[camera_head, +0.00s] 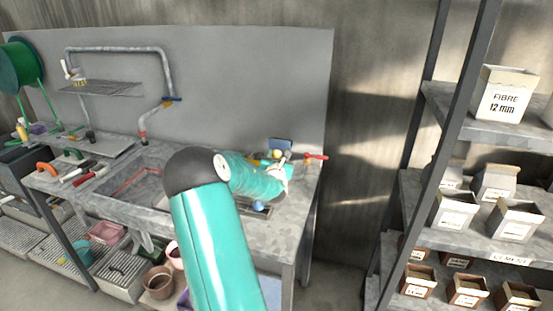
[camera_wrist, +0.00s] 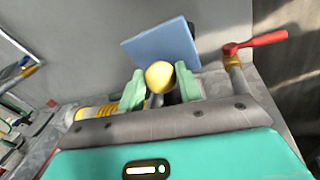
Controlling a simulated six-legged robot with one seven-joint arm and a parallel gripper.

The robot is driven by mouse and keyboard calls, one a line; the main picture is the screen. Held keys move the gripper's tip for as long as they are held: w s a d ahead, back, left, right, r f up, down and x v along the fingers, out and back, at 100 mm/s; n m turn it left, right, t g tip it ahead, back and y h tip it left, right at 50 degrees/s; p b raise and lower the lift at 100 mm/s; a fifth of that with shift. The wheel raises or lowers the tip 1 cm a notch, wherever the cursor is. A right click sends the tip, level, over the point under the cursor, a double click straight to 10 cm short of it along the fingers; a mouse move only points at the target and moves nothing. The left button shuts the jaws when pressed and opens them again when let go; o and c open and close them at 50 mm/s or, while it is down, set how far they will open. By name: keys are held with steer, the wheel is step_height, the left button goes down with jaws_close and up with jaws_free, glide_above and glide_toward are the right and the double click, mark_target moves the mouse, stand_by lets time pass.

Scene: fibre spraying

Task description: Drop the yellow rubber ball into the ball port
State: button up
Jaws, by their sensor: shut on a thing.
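The yellow rubber ball (camera_wrist: 159,76) is held between the two pale green fingertips of my gripper (camera_wrist: 160,84) in the wrist view. In the head view the ball (camera_head: 277,154) is a small yellow spot at the far end of my arm, by the right end of the bench. A blue plate (camera_wrist: 163,46) stands tilted just behind the ball; it also shows in the head view (camera_head: 281,144). A grey and dark shape shows below the ball between the fingers, mostly hidden. I cannot tell whether it is the ball port.
A pipe with a red-handled valve (camera_wrist: 256,43) stands right of my gripper. A yellow ribbed fitting (camera_wrist: 96,112) lies to its left. The metal bench (camera_head: 120,207) has a sink (camera_head: 132,184). A shelf rack with labelled boxes (camera_head: 503,92) stands on the right.

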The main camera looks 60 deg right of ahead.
steer(key=o, duration=1)
steer(key=shift+o, duration=0.2)
steer(key=shift+s+a, duration=0.1)
steer(key=v, duration=1.3)
steer(key=shift+a, duration=0.3)
